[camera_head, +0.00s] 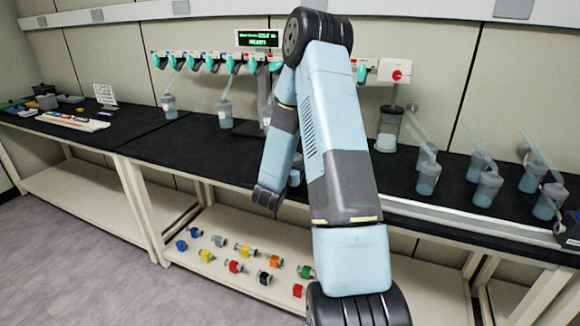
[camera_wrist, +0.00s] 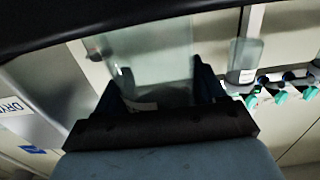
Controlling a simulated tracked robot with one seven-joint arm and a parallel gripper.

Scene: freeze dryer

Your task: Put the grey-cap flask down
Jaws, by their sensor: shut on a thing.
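In the wrist view my gripper (camera_wrist: 155,88) is shut on a clear, pale flask (camera_wrist: 150,65), with a dark finger on each side of it. A small pale label shows low on the flask. Its cap is not clearly visible, so I cannot make out the cap colour. In the head view my arm hides the gripper and most of what it holds. I cannot tell from these views whether the held flask touches any surface.
The black bench top (camera_head: 215,147) has bare room left of my arm. Several grey-topped flasks with slanting tubes, such as one flask (camera_head: 487,188), stand on the right. Behind is a valve row with a lit display (camera_head: 257,40). Coloured caps (camera_head: 235,266) lie on the lower shelf.

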